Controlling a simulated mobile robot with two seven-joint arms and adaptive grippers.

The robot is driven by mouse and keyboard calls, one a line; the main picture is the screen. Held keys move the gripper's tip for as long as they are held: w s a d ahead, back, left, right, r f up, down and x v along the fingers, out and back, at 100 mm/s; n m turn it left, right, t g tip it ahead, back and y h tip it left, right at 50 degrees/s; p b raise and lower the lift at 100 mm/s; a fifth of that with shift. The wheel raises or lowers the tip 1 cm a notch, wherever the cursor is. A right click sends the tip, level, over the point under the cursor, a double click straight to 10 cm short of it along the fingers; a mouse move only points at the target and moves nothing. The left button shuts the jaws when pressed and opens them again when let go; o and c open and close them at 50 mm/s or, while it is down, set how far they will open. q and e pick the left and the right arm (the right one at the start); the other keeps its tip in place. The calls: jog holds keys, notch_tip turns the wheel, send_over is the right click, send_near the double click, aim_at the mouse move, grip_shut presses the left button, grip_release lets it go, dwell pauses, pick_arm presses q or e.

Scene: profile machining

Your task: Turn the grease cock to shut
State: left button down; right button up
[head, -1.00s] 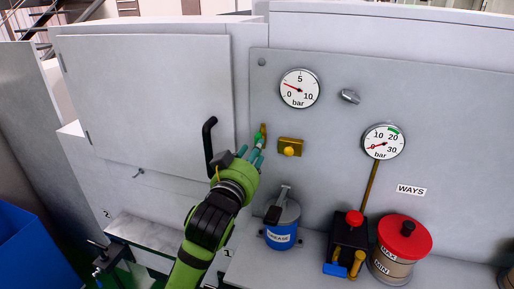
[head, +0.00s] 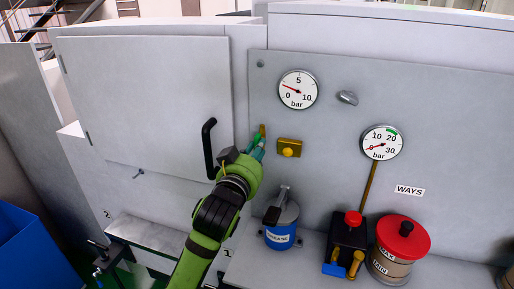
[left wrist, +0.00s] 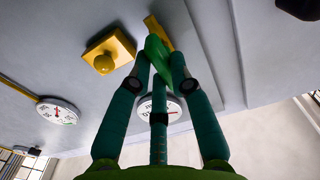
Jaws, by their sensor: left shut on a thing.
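The grease cock is a small brass fitting (head: 262,130) with a green lever, on the grey machine panel just right of the cabinet door. In the left wrist view its brass part (left wrist: 160,34) runs at a slant, and the green lever (left wrist: 155,52) sits between the fingertips. My left gripper (head: 257,146) reaches up to it from below. In the left wrist view the teal fingers (left wrist: 161,66) are shut on the green lever. The gripper hides part of the cock in the head view. My right gripper is not in view.
A brass block with a round knob (head: 290,149) is close to the right of the cock. A black door handle (head: 209,148) stands out just left of my gripper. A blue grease pot (head: 282,226) stands below right.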

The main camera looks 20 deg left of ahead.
pick_arm(q)
jog(key=shift+a+m+p, duration=0.15)
jog(key=shift+m+p, duration=0.5)
jog(key=shift+m, duration=0.4)
jog(key=shift+a+m+p, duration=0.1)
jog(key=shift+m+p, duration=0.5)
jog(key=shift+m, duration=0.45)
jog(key=m+p, duration=0.3)
jog(key=m, duration=0.1)
jog(key=shift+a+f+m, duration=0.1)
jog(key=shift+m, duration=0.2)
